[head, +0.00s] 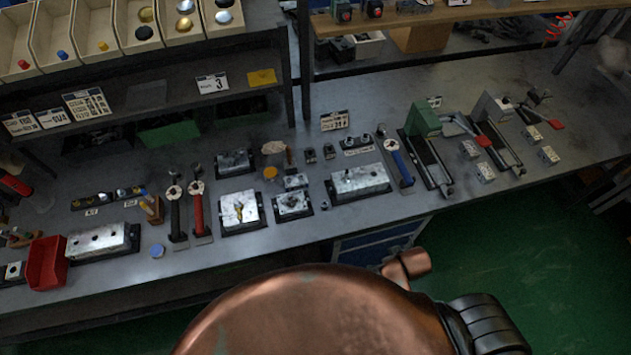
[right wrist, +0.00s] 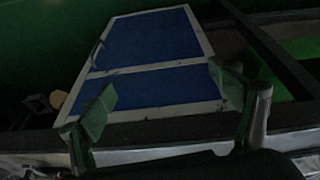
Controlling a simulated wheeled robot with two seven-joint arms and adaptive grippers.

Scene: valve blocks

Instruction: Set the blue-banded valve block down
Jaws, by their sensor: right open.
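Several silver metal blocks lie on the grey workbench in the head view. They include a long block (head: 360,181) right of centre, a square block (head: 238,208), a smaller block (head: 293,203) and a long block with holes (head: 97,241) at the left. I cannot make out a blue band on any of them. My right gripper (right wrist: 162,82) is open in the right wrist view, with nothing between its fingers. It faces a blue panel with a white frame. My left gripper is not in view.
The workbench (head: 240,262) has a narrow bare front strip. Several small blocks (head: 485,172) lie near the vises. A blue drawer cabinet (head: 372,245) is under the bench.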

